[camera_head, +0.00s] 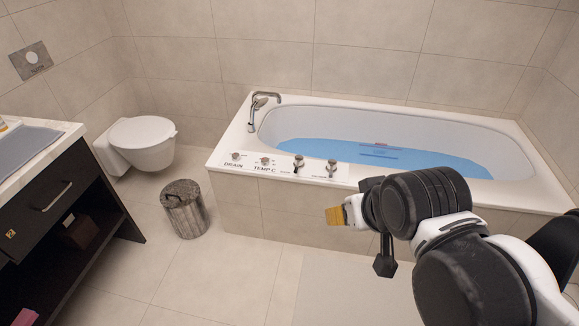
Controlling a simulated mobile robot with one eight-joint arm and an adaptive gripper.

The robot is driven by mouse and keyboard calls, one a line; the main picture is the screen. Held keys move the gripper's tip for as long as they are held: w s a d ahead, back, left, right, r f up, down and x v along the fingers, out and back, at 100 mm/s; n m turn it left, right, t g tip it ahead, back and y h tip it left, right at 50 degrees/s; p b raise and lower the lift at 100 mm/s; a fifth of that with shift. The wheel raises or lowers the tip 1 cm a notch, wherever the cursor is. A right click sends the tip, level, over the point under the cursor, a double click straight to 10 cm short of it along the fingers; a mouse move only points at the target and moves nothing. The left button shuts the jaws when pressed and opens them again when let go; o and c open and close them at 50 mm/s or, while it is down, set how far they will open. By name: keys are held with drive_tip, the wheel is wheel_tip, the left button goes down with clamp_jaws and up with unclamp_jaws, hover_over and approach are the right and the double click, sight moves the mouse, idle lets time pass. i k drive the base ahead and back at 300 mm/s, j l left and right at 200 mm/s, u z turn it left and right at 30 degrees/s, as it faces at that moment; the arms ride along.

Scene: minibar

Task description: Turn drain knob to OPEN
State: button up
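The drain knob (236,156) is a small metal knob on the white panel at the left end of the bathtub's front rim, above the label DRAIN. Its pointer setting is too small to read. The bathtub (222,140) is white and holds blue water (350,151). My gripper (336,216) shows yellowish fingertips in front of the tub's tiled side, to the right of and apart from the drain knob. Whether the fingers are apart or together is too small to tell. Nothing visible is held.
A temperature knob (265,161) and two metal handles (298,163) sit right of the drain knob. A faucet (262,101) stands at the tub's left end. A grey bin (184,209), a toilet (142,142) and a dark vanity (60,215) are left. The floor before the tub is clear.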

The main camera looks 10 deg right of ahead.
sight(235, 157)
drive_tip(key=i+l, duration=0.15)
drive_tip(key=i, duration=0.3)
drive_tip(key=i+l, duration=0.15)
drive_tip(key=i, duration=0.25)
drive_tip(key=i+l, duration=0.15)
drive_tip(key=i, duration=0.3)
drive_tip(key=i+l, duration=0.15)
drive_tip(key=i, duration=0.3)
